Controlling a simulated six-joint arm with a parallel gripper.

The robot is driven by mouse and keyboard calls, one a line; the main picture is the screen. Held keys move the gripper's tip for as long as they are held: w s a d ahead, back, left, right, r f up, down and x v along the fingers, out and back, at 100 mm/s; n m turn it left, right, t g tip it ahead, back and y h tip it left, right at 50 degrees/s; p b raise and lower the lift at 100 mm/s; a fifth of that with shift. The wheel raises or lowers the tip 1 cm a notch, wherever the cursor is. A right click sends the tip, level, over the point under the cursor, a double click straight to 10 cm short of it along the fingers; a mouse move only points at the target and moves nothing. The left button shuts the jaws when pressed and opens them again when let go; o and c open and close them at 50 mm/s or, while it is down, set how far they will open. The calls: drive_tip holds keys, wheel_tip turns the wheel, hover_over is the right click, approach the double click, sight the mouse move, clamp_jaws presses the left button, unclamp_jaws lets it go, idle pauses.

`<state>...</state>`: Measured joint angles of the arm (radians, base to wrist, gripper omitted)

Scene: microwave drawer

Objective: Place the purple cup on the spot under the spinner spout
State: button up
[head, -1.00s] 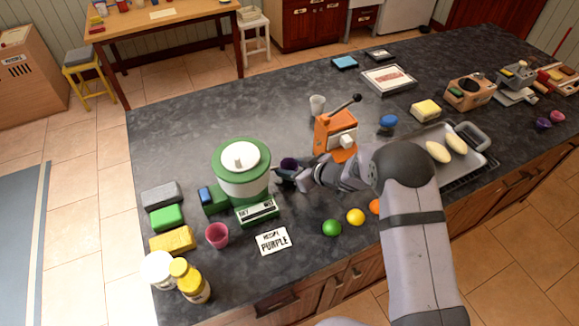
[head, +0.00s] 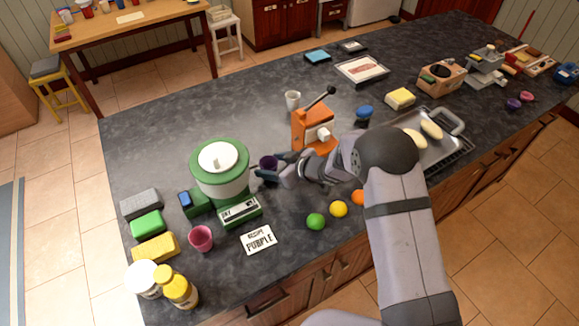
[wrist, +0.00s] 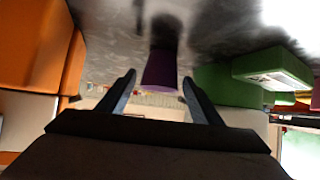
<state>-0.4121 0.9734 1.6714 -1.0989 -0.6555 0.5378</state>
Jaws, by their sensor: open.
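The purple cup (head: 268,163) is on the dark counter, just right of the green and white spinner (head: 220,172). My gripper (head: 268,175) is level with the cup, its fingers pointing left at it. In the wrist view, which looks upside down, the cup (wrist: 161,68) shows between and just beyond the two open fingertips (wrist: 158,78), with gaps on both sides. The spinner's green body and base (wrist: 268,70) show at the right there. I cannot make out the spout or the spot under it.
A pink cup (head: 201,238) and a "PURPLE" recipe card (head: 258,239) are in front of the spinner. An orange lever machine (head: 313,128) stands behind my gripper. Coloured balls (head: 339,209) lie near the front edge. The counter behind the spinner is clear.

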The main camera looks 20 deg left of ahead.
drive_tip(key=b+v, duration=0.1)
drive_tip(key=v, duration=0.9)
drive_tip(key=shift+b, duration=0.4)
drive_tip(key=shift+d+r, duration=0.2)
drive_tip(key=w+d+r+m+t+h, duration=0.25)
drive_tip(key=d+m+h, duration=0.3)
drive_tip(key=d, duration=0.95)
drive_tip(key=s+d+m+h, duration=0.3)
drive_tip(key=s+d+h, duration=0.15)
drive_tip(key=d, duration=0.55)
drive_tip(key=s+d+m+g, duration=0.1)
drive_tip(key=s+m+g, duration=0.1)
drive_tip(key=s, duration=0.9)
drive_tip(key=s+d+f+m+g, duration=0.1)
drive_tip(key=s+g, duration=0.4)
drive_tip(key=s, duration=0.5)
drive_tip(key=shift+s+d+m, duration=0.4)
drive_tip(key=shift+d+m, duration=0.35)
